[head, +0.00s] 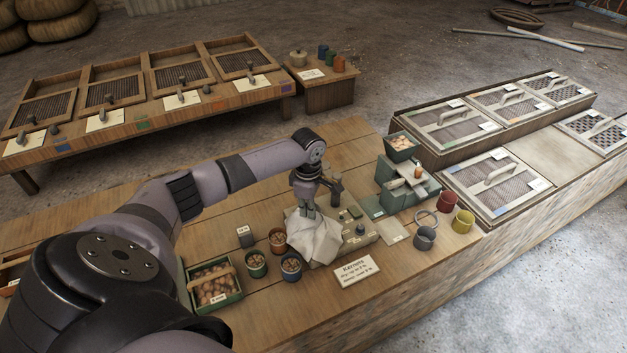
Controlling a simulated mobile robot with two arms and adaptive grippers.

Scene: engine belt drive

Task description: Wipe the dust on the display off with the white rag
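My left gripper (309,209) points down on the white rag (318,240), its fingers close together and shut on the top of the cloth. The rag is bunched and draped over the left part of a low grey-beige device (364,242) on the wooden bench. Small dark parts and a blue knob (360,229) show on the device right of the rag. I cannot make out the display or any dust; the rag and gripper hide part of the device. My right gripper is not in view.
Tins of brown pieces (256,264) and a green crate (214,284) stand left of the device. A paper sign (356,271) lies in front. A grey-green machine (408,187), red cup (446,201), yellow cup (463,221) and grey cup (425,238) stand right.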

